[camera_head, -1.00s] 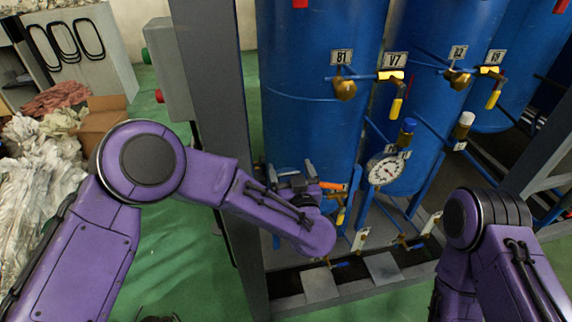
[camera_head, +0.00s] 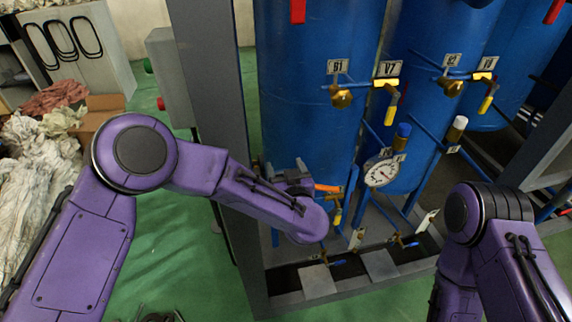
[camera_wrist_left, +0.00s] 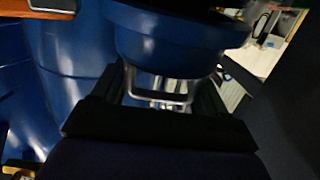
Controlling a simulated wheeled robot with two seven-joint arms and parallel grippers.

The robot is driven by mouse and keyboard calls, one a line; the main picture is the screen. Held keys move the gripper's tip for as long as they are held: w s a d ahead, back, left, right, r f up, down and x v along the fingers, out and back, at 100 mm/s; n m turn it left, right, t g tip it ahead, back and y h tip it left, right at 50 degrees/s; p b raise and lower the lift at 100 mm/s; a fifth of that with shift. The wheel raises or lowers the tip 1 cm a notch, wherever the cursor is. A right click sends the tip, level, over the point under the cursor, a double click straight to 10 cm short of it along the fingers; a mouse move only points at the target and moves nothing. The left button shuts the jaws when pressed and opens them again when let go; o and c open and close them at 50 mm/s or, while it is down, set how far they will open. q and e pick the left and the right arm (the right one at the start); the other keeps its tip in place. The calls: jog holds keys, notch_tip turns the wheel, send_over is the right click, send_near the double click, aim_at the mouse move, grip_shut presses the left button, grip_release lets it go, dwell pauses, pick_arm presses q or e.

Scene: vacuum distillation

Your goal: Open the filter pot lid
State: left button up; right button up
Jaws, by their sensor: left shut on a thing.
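My left gripper (camera_head: 290,177) is in front of the lower part of the left blue tank, mostly hidden by my own wrist. In the left wrist view its two dark fingers (camera_wrist_left: 160,92) stand either side of a shiny metal handle (camera_wrist_left: 160,98) and are shut on it. Just above the handle is a rounded blue body with a wide rim (camera_wrist_left: 168,42), which looks like the filter pot or its lid. I cannot tell which, nor whether a gap is open. In the head view the lid is hidden behind my arm. My right arm shows at the right, its gripper out of view.
Tall blue tanks (camera_head: 310,100) carry yellow-handled valves (camera_head: 391,98). A pressure gauge (camera_head: 381,173) and an orange handle (camera_head: 327,188) are right of my left gripper. A grey post (camera_head: 215,90) stands close on the left.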

pick_arm(q)
jog(key=w+r+g+p, duration=0.1)
jog(key=p, duration=0.2)
jog(key=w+r+g+h+p, duration=0.1)
jog(key=g+p, duration=0.1)
jog(key=p, duration=0.2)
jog(key=shift+w+a+r, duration=0.1)
jog(key=shift+w+a, duration=0.15)
jog(key=shift+a, duration=0.05)
jog(key=shift+w+a+g+p, duration=0.1)
jog(key=shift+w+g+p, duration=0.25)
jog(key=shift+g+p, duration=0.25)
jog(key=shift+w+a, duration=0.1)
jog(key=shift+w, duration=0.25)
jog(key=o, duration=1.1)
jog(key=shift+o, duration=0.4)
jog(key=shift+w+f, duration=0.15)
jog(key=shift+f, duration=0.2)
jog(key=b+v, duration=0.1)
jog(key=v, duration=0.9)
jog(key=shift+s, duration=0.3)
jog(key=shift+r, duration=0.15)
